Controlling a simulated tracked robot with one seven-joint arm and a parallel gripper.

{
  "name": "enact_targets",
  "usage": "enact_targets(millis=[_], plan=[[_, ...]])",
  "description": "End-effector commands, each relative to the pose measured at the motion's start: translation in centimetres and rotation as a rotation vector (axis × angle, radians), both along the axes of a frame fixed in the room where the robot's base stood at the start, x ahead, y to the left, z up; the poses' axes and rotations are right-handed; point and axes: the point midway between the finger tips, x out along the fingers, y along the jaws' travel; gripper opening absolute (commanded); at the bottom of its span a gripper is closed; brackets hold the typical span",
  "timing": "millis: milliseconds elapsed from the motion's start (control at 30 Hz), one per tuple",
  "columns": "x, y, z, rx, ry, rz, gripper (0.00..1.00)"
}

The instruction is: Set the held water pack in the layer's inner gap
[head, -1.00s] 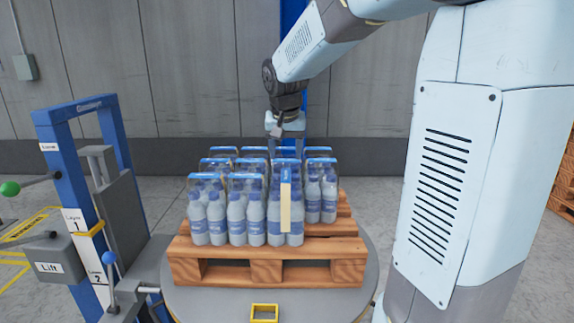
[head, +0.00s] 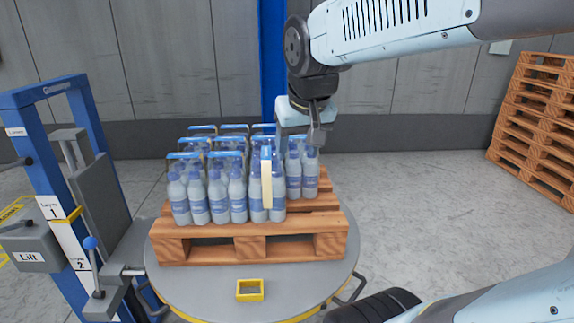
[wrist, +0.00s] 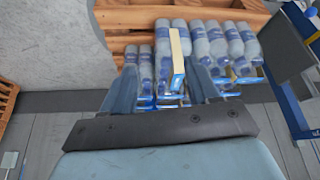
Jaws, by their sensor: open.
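Water packs of clear bottles with blue labels and blue top handles stand upright in a close layer on the wooden pallet (head: 250,247). The front left pack (head: 188,195) and the pack beside it (head: 230,190) are in the front row. A pack with a tan strip (head: 267,185) stands at the front right. Another pack (head: 302,172) stands farther back on the right. My gripper (head: 318,134) is open and empty, above and near this right pack. In the wrist view, my gripper (wrist: 163,88) has spread fingers with packs beyond them. Front packs hide the layer's inner places.
The pallet rests on a round grey turntable (head: 200,289) with a yellow bracket (head: 250,290) at its front. A blue lift frame (head: 45,95) with levers stands at the left. Stacked pallets (head: 535,125) stand at the right. Floor between is clear.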

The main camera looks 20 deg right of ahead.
Motion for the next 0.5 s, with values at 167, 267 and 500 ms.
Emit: enact_targets(millis=[167, 267, 500], plan=[[-4.1, -0.2, -1.4, 0.008, -0.03, 0.059, 0.6], [-5.3, -0.6, -2.0, 0.012, -0.039, 0.078, 0.6], [-6.1, -0.6, -2.4, 0.013, -0.044, 0.092, 0.6]])
